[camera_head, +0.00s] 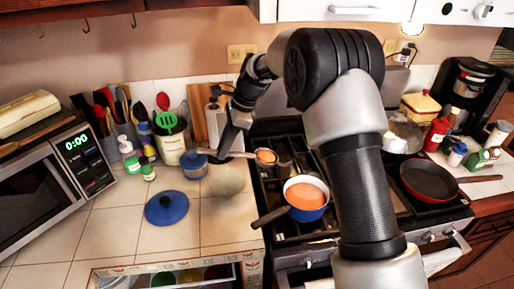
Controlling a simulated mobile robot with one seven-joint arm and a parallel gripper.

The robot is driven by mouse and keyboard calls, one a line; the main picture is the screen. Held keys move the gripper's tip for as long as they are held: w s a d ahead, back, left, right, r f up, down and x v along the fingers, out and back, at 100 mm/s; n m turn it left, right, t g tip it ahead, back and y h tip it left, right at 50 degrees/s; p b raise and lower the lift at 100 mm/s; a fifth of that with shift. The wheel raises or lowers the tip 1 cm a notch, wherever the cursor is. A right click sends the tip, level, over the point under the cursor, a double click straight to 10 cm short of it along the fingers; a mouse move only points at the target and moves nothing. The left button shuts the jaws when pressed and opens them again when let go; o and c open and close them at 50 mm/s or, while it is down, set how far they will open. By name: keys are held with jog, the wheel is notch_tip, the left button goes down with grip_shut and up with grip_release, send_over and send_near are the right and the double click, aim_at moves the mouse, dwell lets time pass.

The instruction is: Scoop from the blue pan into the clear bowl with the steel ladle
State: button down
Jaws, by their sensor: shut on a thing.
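The blue pan (309,214) sits on the stove with orange contents inside and its dark handle pointing left. The clear bowl (227,181) stands on the tiled counter, left of the stove. My gripper (221,152) is above and behind the bowl, shut on the steel ladle (266,157). The ladle's head holds something orange and is out over the stove's left edge, behind and left of the pan. The grip on the handle is small and partly hidden. My arm covers part of the stove right of the pan.
A blue lid (167,207) lies on the counter left of the bowl. A small blue pot (194,165) stands close to the bowl. Utensil containers (171,150) line the back. A red pan (428,180) sits at the stove's right. The front counter is partly clear.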

jog(key=s+a+f+n+t+y+b, duration=0.1)
jog(key=a+f+t+b, duration=0.1)
jog(key=a, duration=0.4)
jog(key=s+a+f+n+t+y+b, duration=0.1)
jog(key=s+a+f+t+b, duration=0.1)
jog(key=a+f+t, duration=0.1)
jog(key=a+f, duration=0.1)
jog(key=a, duration=0.1)
jog(key=shift+s+a+n, duration=0.2)
jog(key=shift+a+n, duration=0.1)
jog(key=shift+a, duration=0.1)
jog(key=t+b, duration=0.1)
jog(key=b, duration=0.6)
jog(key=s+f+t+y+b, duration=0.1)
jog(key=t+b, duration=0.1)
jog(key=b, duration=0.5)
jog(key=shift+d+f, duration=0.15)
jog(key=shift+d, duration=0.05)
jog(key=t+b, duration=0.1)
jog(key=b, duration=0.5)
jog(key=t+y+b, duration=0.1)
jog(key=b, duration=0.4)
jog(key=shift+s+f+t+b, duration=0.25)
jog(key=shift+f+t+b, duration=0.05)
jog(key=shift+f+b, duration=0.1)
jog(key=t+b, duration=0.1)
jog(key=b, duration=0.2)
jog(key=shift+s+f+y, duration=0.1)
jog(key=shift+f+y, duration=0.1)
jog(key=shift+y, duration=0.2)
